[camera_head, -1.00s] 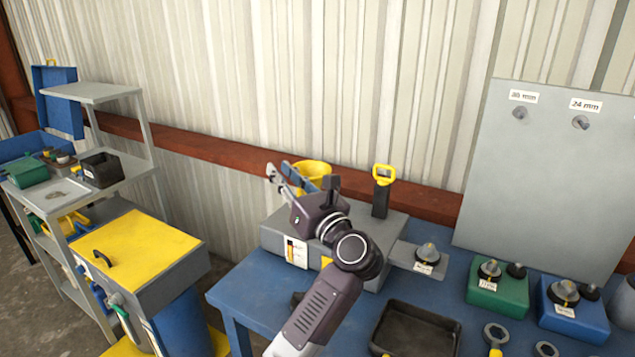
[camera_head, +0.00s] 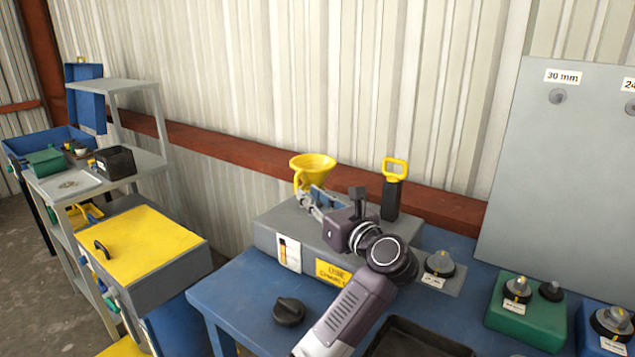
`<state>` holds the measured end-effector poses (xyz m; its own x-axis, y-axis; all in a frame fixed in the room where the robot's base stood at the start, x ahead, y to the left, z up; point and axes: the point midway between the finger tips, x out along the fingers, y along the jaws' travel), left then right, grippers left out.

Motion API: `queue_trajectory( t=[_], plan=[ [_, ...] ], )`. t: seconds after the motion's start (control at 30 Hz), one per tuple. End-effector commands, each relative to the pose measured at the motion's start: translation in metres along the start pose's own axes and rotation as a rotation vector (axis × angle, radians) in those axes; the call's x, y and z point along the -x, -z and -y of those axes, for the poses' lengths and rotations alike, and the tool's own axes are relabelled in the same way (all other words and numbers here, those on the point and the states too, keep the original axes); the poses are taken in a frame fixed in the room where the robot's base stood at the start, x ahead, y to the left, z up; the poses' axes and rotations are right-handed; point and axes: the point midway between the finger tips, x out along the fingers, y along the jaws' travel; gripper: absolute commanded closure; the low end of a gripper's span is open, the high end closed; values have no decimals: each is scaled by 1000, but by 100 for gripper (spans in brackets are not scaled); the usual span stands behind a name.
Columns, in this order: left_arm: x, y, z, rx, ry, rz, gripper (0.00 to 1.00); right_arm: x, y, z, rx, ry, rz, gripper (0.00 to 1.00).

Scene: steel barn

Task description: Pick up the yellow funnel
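The yellow funnel (camera_head: 312,162) stands mouth up above the left part of a grey box top in the head view. Its wide rim and side handle show; its lower part is largely hidden by my gripper. My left gripper (camera_head: 312,196) comes from the lower right, with its fingers at the funnel's lower part, below the cone. Whether the fingers touch or close on the funnel I cannot tell. My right gripper is not in view.
The grey box (camera_head: 270,236) stands on a blue table (camera_head: 235,290). A black tool with a yellow handle (camera_head: 394,168) stands right of the funnel. A black knob (camera_head: 289,311) lies in front, a dark tray (camera_head: 415,343) beyond my arm. A grey panel (camera_head: 540,170) rises at right.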

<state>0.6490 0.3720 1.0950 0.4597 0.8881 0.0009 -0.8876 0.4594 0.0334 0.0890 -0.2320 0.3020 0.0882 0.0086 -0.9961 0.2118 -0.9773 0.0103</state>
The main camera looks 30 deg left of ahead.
Motion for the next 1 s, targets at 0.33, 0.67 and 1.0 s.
queue_trajectory(
  t=[0.33, 0.67, 1.0],
  plan=[
    [-48, -2, -1, -1, -3, 3, 82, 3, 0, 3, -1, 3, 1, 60],
    [-64, -1, 0, 1, 1, -1, 82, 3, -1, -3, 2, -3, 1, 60],
    [-64, -1, 0, 1, 0, -1, 100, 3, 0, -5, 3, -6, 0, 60]
  ],
)
